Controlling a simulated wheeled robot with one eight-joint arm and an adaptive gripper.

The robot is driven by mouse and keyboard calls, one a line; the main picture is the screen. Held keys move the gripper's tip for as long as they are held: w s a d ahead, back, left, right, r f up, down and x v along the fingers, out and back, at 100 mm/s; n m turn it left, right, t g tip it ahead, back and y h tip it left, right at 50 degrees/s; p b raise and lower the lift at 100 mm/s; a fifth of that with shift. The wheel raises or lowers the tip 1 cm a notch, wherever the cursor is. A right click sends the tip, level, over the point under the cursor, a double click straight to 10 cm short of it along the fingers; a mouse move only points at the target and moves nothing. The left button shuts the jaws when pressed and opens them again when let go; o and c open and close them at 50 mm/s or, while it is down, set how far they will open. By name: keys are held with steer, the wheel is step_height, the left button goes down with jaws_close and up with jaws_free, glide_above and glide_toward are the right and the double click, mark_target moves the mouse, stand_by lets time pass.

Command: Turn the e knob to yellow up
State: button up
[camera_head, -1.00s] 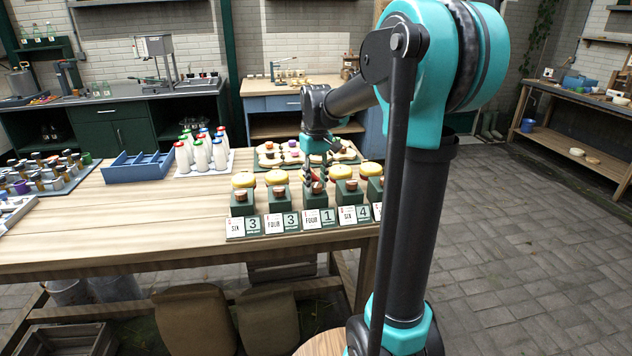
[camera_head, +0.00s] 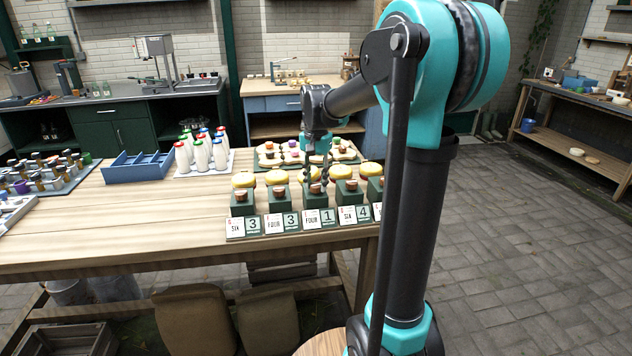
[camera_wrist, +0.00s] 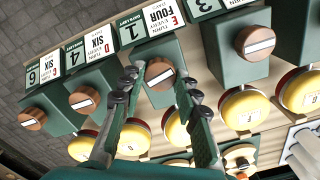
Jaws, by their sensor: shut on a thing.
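The e knob (camera_wrist: 160,72) is a round wooden knob with a white line across its face, on a green block behind the card "E FOUR" (camera_wrist: 161,24) and the number 1. In the wrist view its white line is tilted a little against the row. My gripper (camera_wrist: 158,76) has its two dark fingers on either side of this knob, shut on it. In the head view my gripper (camera_head: 316,178) reaches down to the third block from the left, and the knob (camera_head: 316,188) is partly hidden by the fingers. I cannot make out a yellow mark on the knob.
Like knobs stand close on both sides, such as the D knob (camera_wrist: 82,98) and another (camera_wrist: 258,42). Yellow round tops (camera_wrist: 245,109) sit behind the blocks. White bottles (camera_head: 201,155) and a blue tray (camera_head: 138,167) stand left.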

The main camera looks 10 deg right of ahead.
mark_target(316, 185)
steer(key=shift+m, duration=1.1)
steer(key=o, duration=1.2)
steer(key=shift+c, duration=0.2)
steer(key=shift+r, duration=0.1)
step_height(316, 185, up, 12)
